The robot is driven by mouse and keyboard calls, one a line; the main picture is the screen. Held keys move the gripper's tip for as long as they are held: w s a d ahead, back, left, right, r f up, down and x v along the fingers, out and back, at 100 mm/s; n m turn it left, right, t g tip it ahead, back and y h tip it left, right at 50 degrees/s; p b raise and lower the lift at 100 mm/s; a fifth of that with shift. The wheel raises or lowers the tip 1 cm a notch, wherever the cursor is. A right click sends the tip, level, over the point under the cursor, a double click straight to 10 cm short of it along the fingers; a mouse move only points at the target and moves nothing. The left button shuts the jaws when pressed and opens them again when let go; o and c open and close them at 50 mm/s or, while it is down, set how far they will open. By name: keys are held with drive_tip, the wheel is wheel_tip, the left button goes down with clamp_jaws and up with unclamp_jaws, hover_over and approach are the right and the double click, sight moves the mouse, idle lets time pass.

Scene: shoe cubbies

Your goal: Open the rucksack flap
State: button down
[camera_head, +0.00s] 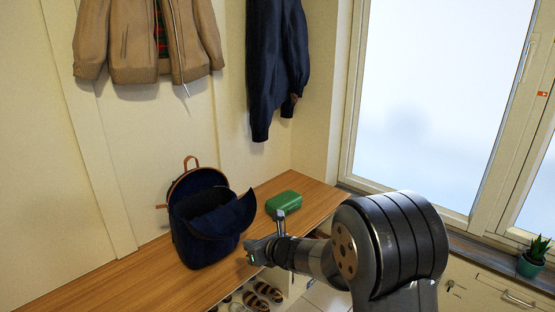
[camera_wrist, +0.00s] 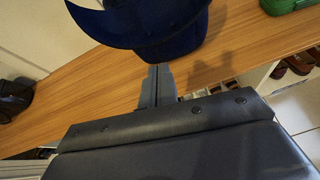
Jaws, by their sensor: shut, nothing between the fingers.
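The dark navy rucksack (camera_head: 203,240) stands upright on the wooden bench, with a tan handle at its top. Its flap (camera_head: 236,214) sticks out to the front right, away from the back panel, and the dark inside shows between them. In the wrist view the rucksack (camera_wrist: 178,48) is cut off by the top edge, and the flap (camera_wrist: 120,28) shows as a curved dark piece at its left. My gripper (camera_head: 253,248) is just right of the rucksack's lower front. In the wrist view my gripper (camera_wrist: 158,72) is shut and empty, its tips near the rucksack's base; contact cannot be told.
A green box (camera_head: 283,205) lies on the bench (camera_head: 150,275) right of the rucksack. Shoes (camera_head: 262,293) sit in cubbies below. A tan jacket (camera_head: 145,45) and a navy jacket (camera_head: 275,70) hang above. A window is at the right.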

sight(226, 223)
drive_tip(key=x, duration=0.9)
drive_tip(key=shift+w+p, duration=0.2)
drive_tip(key=shift+p, duration=0.2)
drive_tip(key=shift+a, duration=0.15)
drive_tip(key=shift+f, duration=0.1)
